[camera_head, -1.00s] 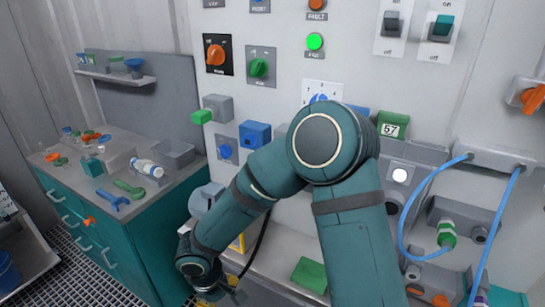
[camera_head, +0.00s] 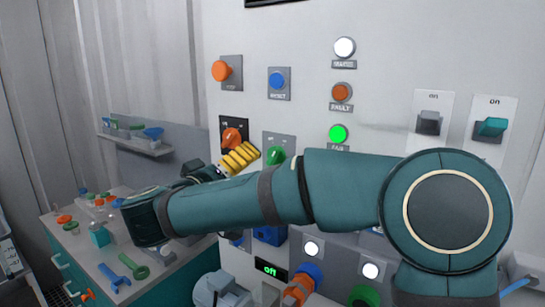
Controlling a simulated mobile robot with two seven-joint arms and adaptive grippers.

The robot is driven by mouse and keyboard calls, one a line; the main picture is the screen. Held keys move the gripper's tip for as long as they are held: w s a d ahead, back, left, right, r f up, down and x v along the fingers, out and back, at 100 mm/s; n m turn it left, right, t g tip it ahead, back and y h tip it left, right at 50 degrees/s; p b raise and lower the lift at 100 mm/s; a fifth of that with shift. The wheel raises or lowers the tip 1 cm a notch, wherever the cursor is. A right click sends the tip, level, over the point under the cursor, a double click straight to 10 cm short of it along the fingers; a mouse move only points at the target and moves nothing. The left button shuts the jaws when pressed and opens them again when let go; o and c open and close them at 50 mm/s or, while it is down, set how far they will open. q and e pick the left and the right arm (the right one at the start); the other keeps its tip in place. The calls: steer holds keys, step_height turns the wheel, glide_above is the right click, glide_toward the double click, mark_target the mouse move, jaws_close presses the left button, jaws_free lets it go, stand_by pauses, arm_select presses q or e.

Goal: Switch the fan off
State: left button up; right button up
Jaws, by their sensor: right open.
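My right arm reaches in from the lower right across the panel. Its right gripper (camera_head: 238,158) shows yellow ridged finger pads just below and beside an orange rotary knob (camera_head: 233,137); whether they touch cannot be told. The gripper is open, with nothing seen in it. A green rotary knob (camera_head: 275,155) is right of the pads, partly hidden by the arm. A lit green lamp (camera_head: 338,133) has a small label I cannot read surely. Two rocker switches marked "on", one dark (camera_head: 429,122) and one teal (camera_head: 492,127), sit at the right. My left gripper is not in view.
An orange push button (camera_head: 221,71), a blue button (camera_head: 277,80), and a brown-orange lamp (camera_head: 341,92) are on the upper panel. A small display (camera_head: 271,269) sits below the arm. A teal bench (camera_head: 178,280) with small loose items stands at left.

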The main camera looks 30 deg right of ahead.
mark_target(270, 157)
steer(key=x, duration=1)
steer(key=shift+w+d+p, duration=0.2)
steer(key=shift+p, duration=0.1)
steer(key=shift+c, duration=0.3)
steer(key=c, duration=1.1)
